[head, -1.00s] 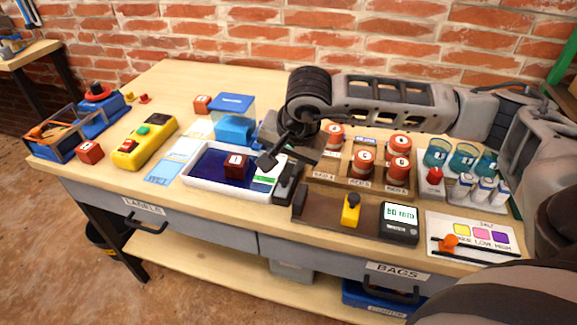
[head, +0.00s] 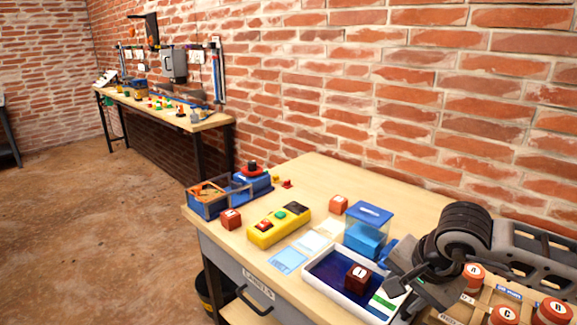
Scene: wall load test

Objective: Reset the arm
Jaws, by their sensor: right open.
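My right arm (head: 462,235) comes in from the right edge of the head view, low over the front right part of the workbench. Its gripper (head: 402,284) is open, beside the right end of a white tray with a dark blue floor (head: 322,280). I see nothing between its fingers. A dark red cube marked D (head: 358,278) sits in the tray, to the left of the gripper. My left gripper is not in view.
Red lettered jars (head: 506,314) stand right of my gripper. Blue boxes (head: 367,228), a yellow button box (head: 279,226), red cubes (head: 231,219) and a blue open-topped bin (head: 211,203) stand to the left. The bench's back middle is clear. Another bench (head: 205,122) stands along the wall.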

